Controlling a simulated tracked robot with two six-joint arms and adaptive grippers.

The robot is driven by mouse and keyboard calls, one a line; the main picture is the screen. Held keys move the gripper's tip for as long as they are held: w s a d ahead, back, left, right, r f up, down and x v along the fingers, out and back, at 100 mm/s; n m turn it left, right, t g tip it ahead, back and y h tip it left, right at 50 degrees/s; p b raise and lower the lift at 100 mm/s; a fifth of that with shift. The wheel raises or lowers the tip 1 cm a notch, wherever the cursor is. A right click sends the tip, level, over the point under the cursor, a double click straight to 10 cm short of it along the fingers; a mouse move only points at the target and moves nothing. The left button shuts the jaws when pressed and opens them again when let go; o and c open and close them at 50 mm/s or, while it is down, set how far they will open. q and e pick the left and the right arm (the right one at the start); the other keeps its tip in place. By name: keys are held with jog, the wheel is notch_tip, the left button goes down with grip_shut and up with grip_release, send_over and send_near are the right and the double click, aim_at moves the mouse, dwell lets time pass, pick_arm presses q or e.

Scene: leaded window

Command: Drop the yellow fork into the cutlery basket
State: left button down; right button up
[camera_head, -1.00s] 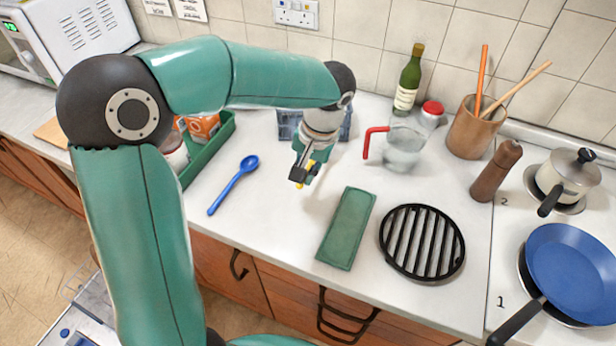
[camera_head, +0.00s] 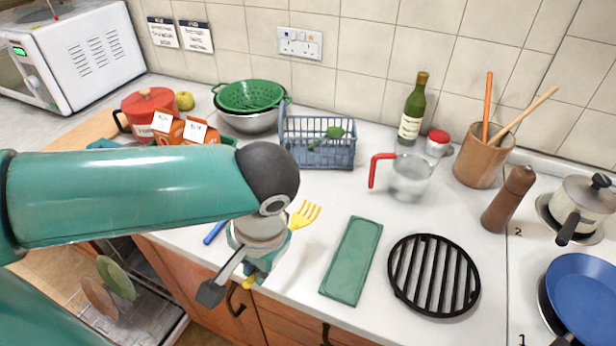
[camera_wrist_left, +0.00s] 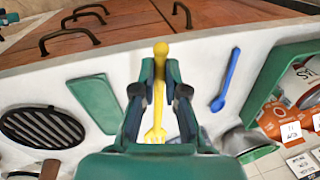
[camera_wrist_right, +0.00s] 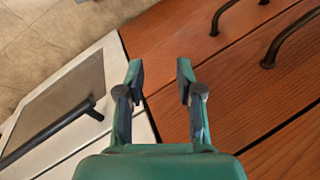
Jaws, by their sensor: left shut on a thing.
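The yellow fork (camera_head: 304,214) is in my left gripper (camera_head: 240,280), near the front edge of the counter. Its tines point up and to the right in the head view. In the left wrist view the left gripper (camera_wrist_left: 159,92) is shut on the handle of the fork (camera_wrist_left: 158,70). The blue-grey cutlery basket (camera_head: 320,153) stands at the back of the counter by the wall, with a green utensil in it. It is behind and to the right of the left gripper. My right gripper (camera_wrist_right: 158,75) is open and empty in front of wooden cabinet doors.
A blue spoon (camera_head: 214,233) lies partly hidden behind my left arm. A green colander (camera_head: 250,95) in a metal bowl stands left of the basket. A glass jug (camera_head: 408,180) stands right of it.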

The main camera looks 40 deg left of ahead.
pick_arm(q)
jog(key=w+a+r+p, duration=0.4)
jog(key=w+a+r, duration=0.2)
jog(key=w+r, duration=0.55)
jog(key=w+a+r+p, duration=0.5)
jog(key=w+a+r, duration=0.1)
jog(key=w+r, duration=0.6)
jog(key=n, duration=0.2)
send_over(284, 139)
jog(key=s+d, duration=0.3)
jog(key=s, duration=0.1)
notch_tip(284, 139, down, 17)
jog(key=shift+w+d+f, duration=0.1)
jog(key=shift+w+f, duration=0.05)
jog(key=shift+f, duration=1)
jog(key=shift+w+f, duration=0.15)
jog(key=shift+f, duration=1)
